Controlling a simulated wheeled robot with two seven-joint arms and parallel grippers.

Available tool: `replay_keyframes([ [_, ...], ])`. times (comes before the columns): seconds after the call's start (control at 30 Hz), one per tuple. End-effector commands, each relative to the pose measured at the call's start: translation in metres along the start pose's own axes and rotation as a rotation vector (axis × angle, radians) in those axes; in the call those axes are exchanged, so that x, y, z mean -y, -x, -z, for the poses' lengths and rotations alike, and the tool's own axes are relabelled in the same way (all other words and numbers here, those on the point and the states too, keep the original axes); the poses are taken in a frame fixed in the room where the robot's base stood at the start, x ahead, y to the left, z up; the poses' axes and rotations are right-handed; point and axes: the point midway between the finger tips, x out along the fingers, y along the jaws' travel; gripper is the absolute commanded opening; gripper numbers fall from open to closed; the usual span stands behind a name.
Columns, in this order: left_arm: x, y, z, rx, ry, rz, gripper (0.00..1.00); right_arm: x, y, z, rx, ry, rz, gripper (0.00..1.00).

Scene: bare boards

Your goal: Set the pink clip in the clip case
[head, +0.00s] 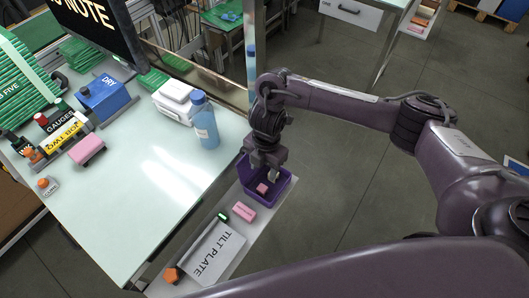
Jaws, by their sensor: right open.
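A purple open-topped bin (284,190), which looks like the clip case, stands on the narrow pale shelf beside the table. A small pink piece (262,188), which looks like the pink clip, lies inside it on the floor of the bin. My right gripper (263,172) is open, pointing down over the bin just above and behind the pink piece, apart from it as far as I can tell. Another pink block (244,211) lies on the shelf just outside the bin, at its near left. My left gripper is not in view.
The shelf also holds a plate marked TILT PLATE (216,252), a small green-black item (222,217) and an orange piece (172,274). A blue bottle (204,122) stands on the table (140,190) left of my gripper. A metal post (251,50) rises behind.

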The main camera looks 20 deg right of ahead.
Motion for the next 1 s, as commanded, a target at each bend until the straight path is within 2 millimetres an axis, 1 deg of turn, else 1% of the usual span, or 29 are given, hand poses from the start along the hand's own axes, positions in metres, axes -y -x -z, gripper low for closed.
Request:
replay_keyframes([
  [0.03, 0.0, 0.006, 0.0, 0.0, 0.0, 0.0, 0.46, -0.001, 0.015, -0.001, 0.005, 0.002, -0.003, 0.48],
  [0.1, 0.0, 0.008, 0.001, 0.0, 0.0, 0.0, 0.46, 0.0, 0.026, -0.001, 0.004, 0.001, -0.002, 0.48],
  [0.2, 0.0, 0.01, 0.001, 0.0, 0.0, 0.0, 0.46, 0.0, 0.037, -0.001, 0.002, 0.001, -0.001, 0.48],
  [0.3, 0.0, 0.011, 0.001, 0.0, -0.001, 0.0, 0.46, 0.0, 0.044, -0.001, 0.001, 0.0, 0.0, 0.48],
  [1.0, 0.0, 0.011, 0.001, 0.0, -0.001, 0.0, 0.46, 0.001, 0.046, 0.0, -0.001, 0.0, 0.002, 0.48],
])
